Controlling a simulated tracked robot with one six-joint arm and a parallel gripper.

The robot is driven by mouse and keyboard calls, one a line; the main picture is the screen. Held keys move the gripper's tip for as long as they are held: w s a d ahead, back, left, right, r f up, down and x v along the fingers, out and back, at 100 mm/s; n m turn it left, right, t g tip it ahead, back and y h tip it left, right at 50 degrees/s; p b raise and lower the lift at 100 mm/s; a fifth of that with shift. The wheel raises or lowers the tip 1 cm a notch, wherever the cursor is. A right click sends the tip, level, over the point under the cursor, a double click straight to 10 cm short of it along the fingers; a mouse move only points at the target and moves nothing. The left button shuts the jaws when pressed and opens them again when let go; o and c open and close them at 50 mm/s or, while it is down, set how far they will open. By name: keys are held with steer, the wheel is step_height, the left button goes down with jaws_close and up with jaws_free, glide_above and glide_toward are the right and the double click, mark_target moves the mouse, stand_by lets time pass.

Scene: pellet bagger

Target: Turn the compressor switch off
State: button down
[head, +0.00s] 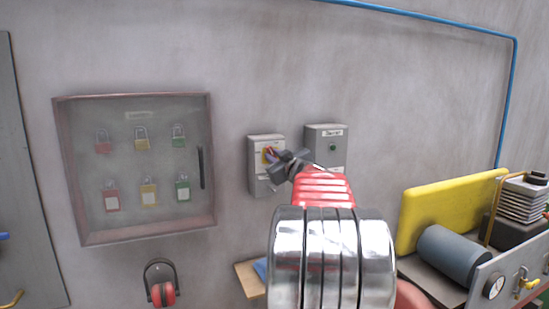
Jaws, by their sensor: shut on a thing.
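The switch is a light grey wall box (258,178) with a yellow plate and a red rotary handle (269,152) on its front. My gripper (274,160) comes in from the lower right and is shut on the red handle. The jaws and wrist cover part of the handle and the box's right side, so the handle's exact angle is hard to tell. The box's label is too small to read.
A second grey box (327,131) with a green lamp or button is close on the right. A glazed lockout cabinet (83,240) with padlocks hangs at left, red ear defenders (163,293) below it. A yellow-guarded compressor (450,253) stands lower right.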

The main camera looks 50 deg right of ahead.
steer(key=n, duration=0.8)
steer(key=w+a+n, duration=0.1)
steer(key=n, duration=0.4)
steer(key=shift+f, duration=0.3)
steer(key=c, duration=1.7)
jaws_free()
steer(key=shift+f, duration=0.3)
steer(key=shift+s+f, duration=0.1)
steer(key=shift+f, duration=0.1)
steer(key=shift+s, duration=0.15)
steer(key=v, duration=1.3)
steer(key=shift+s+a+r, duration=0.1)
steer(key=shift+s+r, duration=0.2)
steer(key=shift+s, duration=0.1)
